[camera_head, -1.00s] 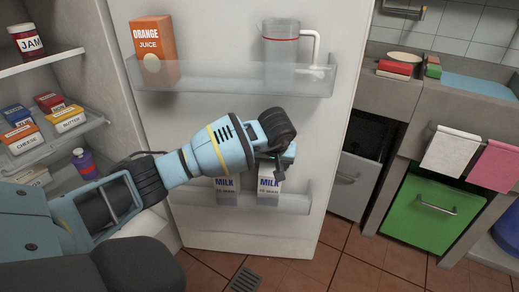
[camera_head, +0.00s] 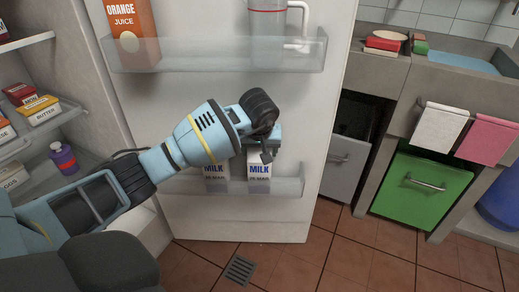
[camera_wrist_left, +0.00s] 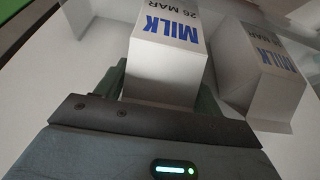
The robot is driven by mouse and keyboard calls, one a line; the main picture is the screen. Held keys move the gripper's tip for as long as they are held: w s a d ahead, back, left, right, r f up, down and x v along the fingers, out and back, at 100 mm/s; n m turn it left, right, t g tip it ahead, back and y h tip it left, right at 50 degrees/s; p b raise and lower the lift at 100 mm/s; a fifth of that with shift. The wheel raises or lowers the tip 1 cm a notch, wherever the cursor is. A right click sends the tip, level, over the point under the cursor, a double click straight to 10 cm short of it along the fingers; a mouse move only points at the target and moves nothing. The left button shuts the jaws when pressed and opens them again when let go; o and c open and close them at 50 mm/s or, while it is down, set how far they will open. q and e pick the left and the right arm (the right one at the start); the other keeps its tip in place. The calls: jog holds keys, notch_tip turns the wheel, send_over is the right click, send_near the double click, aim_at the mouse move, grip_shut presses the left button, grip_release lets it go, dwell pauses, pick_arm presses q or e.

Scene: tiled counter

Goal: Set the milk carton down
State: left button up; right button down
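My left gripper (camera_head: 264,148) is over the lower door shelf (camera_head: 285,187) of the open fridge. It is shut on the top of a white milk carton (camera_head: 259,172) with blue lettering. The carton is upright at the shelf, its lower part behind the clear front wall; I cannot tell whether its base touches the shelf. In the left wrist view this carton (camera_wrist_left: 170,45) is between the two fingers. A second milk carton (camera_head: 215,172) stands beside it, to the left in the head view and to the right in the wrist view (camera_wrist_left: 265,75). My right gripper is not in view.
The upper door shelf (camera_head: 215,55) above my gripper holds an orange juice carton (camera_head: 130,30) and a clear jug (camera_head: 268,30). Fridge shelves with a purple bottle (camera_head: 63,158) and food boxes are at left. A green cabinet drawer (camera_head: 420,187) is at right.

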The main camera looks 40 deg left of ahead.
pick_arm(q)
jog(key=o, duration=0.3)
pick_arm(e)
jog(key=shift+w, duration=0.2)
pick_arm(q)
jog(key=shift+r, duration=0.1)
pick_arm(e)
jog(key=shift+w, duration=0.2)
pick_arm(q)
jog(key=shift+r, duration=0.3)
jog(key=p+v, duration=0.3)
jog(key=v, duration=0.8)
jog(key=shift+s+d+r, duration=0.15)
jog(key=shift+s+r, duration=0.05)
jog(key=shift+r, duration=0.05)
pick_arm(e)
jog(key=r, duration=0.3)
jog(key=shift+a+r, duration=0.25)
jog(key=shift+r, duration=0.05)
jog(key=shift+w, duration=0.1)
